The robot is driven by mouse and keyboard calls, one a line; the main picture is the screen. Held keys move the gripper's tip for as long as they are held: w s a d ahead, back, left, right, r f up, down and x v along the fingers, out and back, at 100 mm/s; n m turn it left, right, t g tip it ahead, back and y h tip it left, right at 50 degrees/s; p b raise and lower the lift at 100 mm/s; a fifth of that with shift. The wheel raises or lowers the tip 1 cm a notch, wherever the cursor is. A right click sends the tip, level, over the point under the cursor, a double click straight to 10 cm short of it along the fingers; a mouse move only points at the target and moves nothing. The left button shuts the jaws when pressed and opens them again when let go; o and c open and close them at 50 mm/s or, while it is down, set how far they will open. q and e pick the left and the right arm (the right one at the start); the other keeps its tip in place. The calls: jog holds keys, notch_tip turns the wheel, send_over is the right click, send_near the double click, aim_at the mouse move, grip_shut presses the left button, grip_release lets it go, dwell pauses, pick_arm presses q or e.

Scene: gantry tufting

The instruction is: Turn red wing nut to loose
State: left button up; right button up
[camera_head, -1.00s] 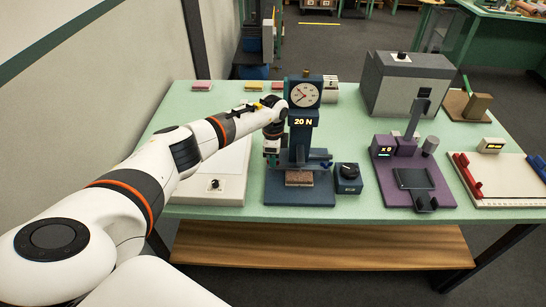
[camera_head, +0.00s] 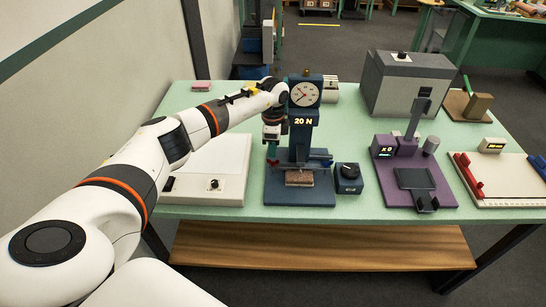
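A dark blue test stand (camera_head: 301,188) has a round dial (camera_head: 304,94) on top and a display reading 20 N. A brown textured sample (camera_head: 299,178) lies at its foot, under a blue clamp bar (camera_head: 318,154). My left gripper (camera_head: 272,158) points down at the left end of this clamp bar. A small reddish patch shows at its fingertips; it may be the red wing nut, but it is too small and covered to be sure. I cannot tell whether the fingers are open or shut on it. My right gripper is not in view.
A blue box with a black knob (camera_head: 348,178) stands right of the stand. A white panel with a knob (camera_head: 221,188) lies left, under my arm. A purple device (camera_head: 415,190), a grey box (camera_head: 405,85) and a cream board (camera_head: 507,180) fill the right of the green table (camera_head: 270,213).

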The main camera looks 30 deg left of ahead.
pick_arm(q)
notch_tip(320, 180, up, 7)
jog(key=b, duration=0.1)
dwell(0.7)
